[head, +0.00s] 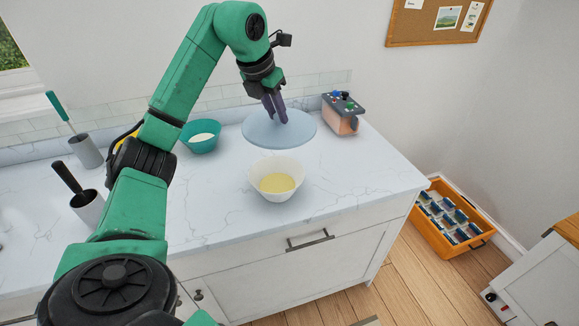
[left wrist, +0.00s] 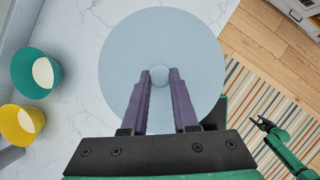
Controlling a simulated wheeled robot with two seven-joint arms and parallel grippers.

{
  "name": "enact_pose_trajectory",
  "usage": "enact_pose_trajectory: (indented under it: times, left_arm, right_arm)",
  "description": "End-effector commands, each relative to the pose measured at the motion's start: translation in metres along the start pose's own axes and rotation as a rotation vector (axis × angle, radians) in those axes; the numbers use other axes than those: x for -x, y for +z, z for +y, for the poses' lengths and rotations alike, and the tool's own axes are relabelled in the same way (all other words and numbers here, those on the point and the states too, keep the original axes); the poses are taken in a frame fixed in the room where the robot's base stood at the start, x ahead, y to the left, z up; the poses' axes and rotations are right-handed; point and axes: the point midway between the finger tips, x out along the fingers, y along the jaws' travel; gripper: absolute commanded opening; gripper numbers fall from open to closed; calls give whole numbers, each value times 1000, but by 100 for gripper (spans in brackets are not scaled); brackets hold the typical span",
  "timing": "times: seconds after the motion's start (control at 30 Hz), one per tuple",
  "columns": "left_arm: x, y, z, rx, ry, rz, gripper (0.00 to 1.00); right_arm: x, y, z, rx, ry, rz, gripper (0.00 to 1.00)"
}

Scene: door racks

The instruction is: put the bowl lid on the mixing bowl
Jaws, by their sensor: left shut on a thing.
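The bowl lid is a pale blue round disc (head: 262,132) with a small knob; in the left wrist view the lid (left wrist: 160,30) fills the upper middle. My left gripper (head: 275,108) is shut on the lid's knob, its purple fingers (left wrist: 159,78) on either side of it. The lid looks level and appears raised over the back part of the counter. The white mixing bowl (head: 262,190) stands upright nearer the front, uncovered, with pale yellow contents. It is not visible in the left wrist view. My right gripper (left wrist: 262,124) shows small at the right there, its fingers apart.
A teal bowl (head: 200,146) with white contents stands left of the lid, with a yellow bowl (left wrist: 22,125) near it. A grey-topped box (head: 343,114) stands right of the lid. Two utensil holders (head: 87,152) are at the left. An orange crate (head: 430,236) is on the floor.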

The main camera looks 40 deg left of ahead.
Motion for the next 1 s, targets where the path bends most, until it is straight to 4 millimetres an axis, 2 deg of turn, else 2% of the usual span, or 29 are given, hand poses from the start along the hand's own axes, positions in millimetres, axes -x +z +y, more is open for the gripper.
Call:
enact_pose_trajectory:
  times: [0.03, 0.17, 0.3, 0.6, 1.0]
  left_arm:
    - [-21, -10, 0, -2, 2, 10, 0]
    - [-59, -26, 0, -1, 1, 8, 0]
    - [-95, -41, 0, -2, -1, 6, 0]
    - [-142, -60, -1, 0, -3, 4, 0]
    - [-154, -64, 0, -1, -1, -1, 0]
  right_arm:
    - [-5, 5, -6, -1, -8, -7, 65]
    - [-8, 11, -15, 0, -20, -18, 65]
    - [-6, 9, -13, 1, -18, -15, 65]
    - [5, 0, 0, -1, 0, -2, 65]
    - [-1, 2, -1, -1, -1, -4, 65]
